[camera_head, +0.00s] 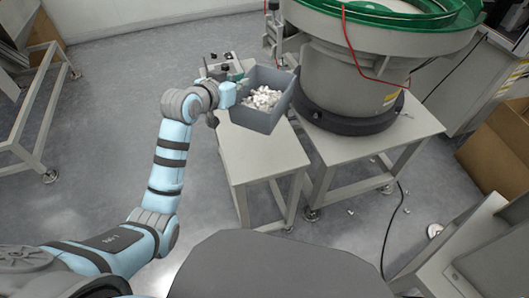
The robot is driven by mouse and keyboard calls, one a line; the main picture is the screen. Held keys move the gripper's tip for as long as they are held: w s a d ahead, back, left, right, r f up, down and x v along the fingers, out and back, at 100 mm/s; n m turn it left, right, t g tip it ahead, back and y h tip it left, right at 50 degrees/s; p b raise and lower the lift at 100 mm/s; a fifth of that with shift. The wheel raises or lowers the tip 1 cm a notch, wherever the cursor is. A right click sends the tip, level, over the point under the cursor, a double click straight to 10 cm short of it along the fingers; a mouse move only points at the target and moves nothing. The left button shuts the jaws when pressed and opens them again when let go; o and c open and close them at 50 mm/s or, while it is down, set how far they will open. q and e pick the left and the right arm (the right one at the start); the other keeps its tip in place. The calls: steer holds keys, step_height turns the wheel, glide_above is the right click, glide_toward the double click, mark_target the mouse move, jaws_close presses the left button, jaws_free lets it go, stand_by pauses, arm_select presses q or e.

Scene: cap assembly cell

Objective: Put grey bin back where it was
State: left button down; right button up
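The grey bin (266,119) is an open box holding many small white parts (264,98). It sits tilted in the picture above the far part of a small grey table (262,155), next to the big feeder bowl. My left gripper (240,90) is at the bin's left wall and appears shut on it. The fingertips are small and partly hidden by the wrist and the wall. I cannot tell clearly whether the bin's underside touches the table. My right gripper is not in view.
A round feeder with a green rim (400,14) stands on a grey stand (400,130) right of the bin. A small device (222,66) is behind the bin. A cardboard box (500,140) and a cable lie right. The front of the small table is bare.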

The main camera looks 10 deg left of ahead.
arm_select(q)
steer(key=shift+d, duration=0.35)
step_height(320, 180, down, 20)
steer(key=b, duration=0.8)
steer(key=shift+r, duration=0.2)
steer(key=c, duration=1.8)
jaws_free()
